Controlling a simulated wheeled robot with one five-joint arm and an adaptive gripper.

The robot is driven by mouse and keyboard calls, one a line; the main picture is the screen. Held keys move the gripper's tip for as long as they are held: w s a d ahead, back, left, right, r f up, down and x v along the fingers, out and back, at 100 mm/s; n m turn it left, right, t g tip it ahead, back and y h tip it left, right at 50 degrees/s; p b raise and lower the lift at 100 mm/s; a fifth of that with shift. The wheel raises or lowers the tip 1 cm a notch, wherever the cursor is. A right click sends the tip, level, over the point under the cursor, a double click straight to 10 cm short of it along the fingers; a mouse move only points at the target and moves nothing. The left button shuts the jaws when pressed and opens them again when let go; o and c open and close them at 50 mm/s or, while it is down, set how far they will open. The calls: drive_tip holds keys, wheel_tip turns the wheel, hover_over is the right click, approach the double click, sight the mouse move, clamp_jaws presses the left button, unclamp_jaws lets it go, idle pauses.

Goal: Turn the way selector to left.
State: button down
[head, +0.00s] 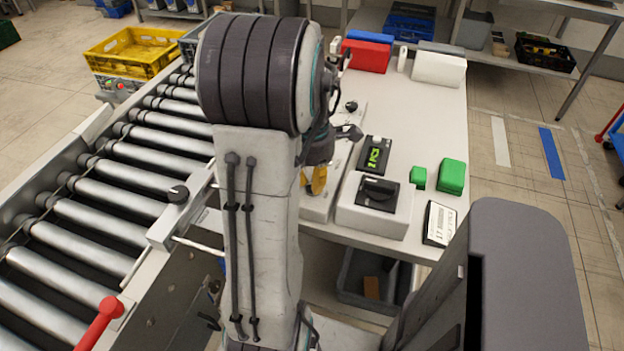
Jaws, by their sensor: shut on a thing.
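A yellow handle (317,180) shows on a pale panel (318,206) beside the conveyor, just right of my arm. It may be the way selector, but my arm hides much of it and I cannot tell which way it points. My gripper (320,153) is a dark shape right above the yellow handle, mostly hidden behind my arm. It appears shut on the handle; the fingertips are not clearly visible. A black knob (378,189) sits on a white box (372,216) to the right.
The roller conveyor (85,186) runs along the left, with a yellow crate (135,50) at its far end. The white table (420,120) holds a green-lit display (374,155), green blocks (452,176) and a red bin (367,55). A red lever (100,322) stands near left.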

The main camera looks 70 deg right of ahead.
sight(312, 182)
drive_tip(key=c, duration=1.1)
unclamp_jaws()
drive_tip(key=shift+c, duration=0.2)
wheel_tip(312, 182, up, 12)
